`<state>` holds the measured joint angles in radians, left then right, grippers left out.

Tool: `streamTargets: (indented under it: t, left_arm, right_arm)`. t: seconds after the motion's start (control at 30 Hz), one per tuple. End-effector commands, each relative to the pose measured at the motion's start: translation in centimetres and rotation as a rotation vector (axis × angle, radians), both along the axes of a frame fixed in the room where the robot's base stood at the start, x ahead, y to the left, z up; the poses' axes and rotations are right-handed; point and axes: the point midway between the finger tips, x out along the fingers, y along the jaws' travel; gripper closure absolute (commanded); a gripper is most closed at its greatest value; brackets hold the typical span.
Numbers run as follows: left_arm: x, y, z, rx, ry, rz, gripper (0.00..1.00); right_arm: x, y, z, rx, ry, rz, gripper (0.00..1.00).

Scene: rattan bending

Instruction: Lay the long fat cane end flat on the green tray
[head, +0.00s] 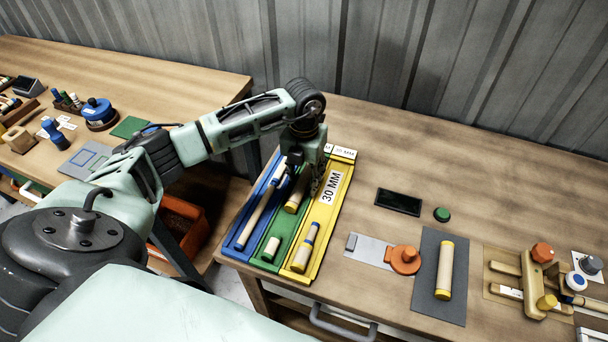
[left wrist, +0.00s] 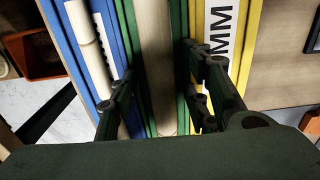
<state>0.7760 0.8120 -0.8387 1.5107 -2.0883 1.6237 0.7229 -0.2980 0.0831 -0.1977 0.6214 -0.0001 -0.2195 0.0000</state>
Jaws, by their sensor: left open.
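In the left wrist view this cane (left wrist: 155,75) runs between the two fingers of my left gripper (left wrist: 160,62) and over the green tray (left wrist: 128,40). The fingers stand apart, one on each side of the cane. A short pale piece (head: 271,248) lies nearer the front of the green tray. My right gripper is in neither view.
The blue tray (head: 235,243) with a long thin cane (head: 257,215) is left of the green one. The yellow tray (head: 336,220), labelled 30 MM, is right, with short pieces (head: 305,249). Another yellow-ended cane (head: 445,268) lies on a grey mat (head: 426,290).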

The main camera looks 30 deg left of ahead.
Motion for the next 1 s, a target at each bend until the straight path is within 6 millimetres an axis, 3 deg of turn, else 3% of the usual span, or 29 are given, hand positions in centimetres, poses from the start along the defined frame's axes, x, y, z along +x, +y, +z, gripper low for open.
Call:
streamTargets:
  t: [0.13,0.27,0.7,1.0]
  left_arm:
    - [0.0,0.0,0.5,-0.001,0.000,0.000,0.56]
    - [0.2,0.0,1.8,0.000,-0.006,0.000,0.56]
    - [0.1,0.0,10.5,0.000,-0.005,0.000,0.56]
    - [0.0,0.0,12.4,0.000,0.000,0.000,0.56]
  right_arm:
    - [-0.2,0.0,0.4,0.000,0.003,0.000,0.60]
    - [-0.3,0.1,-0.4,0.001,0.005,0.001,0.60]
    - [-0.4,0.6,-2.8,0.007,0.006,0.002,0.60]
    - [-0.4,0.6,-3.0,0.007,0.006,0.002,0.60]
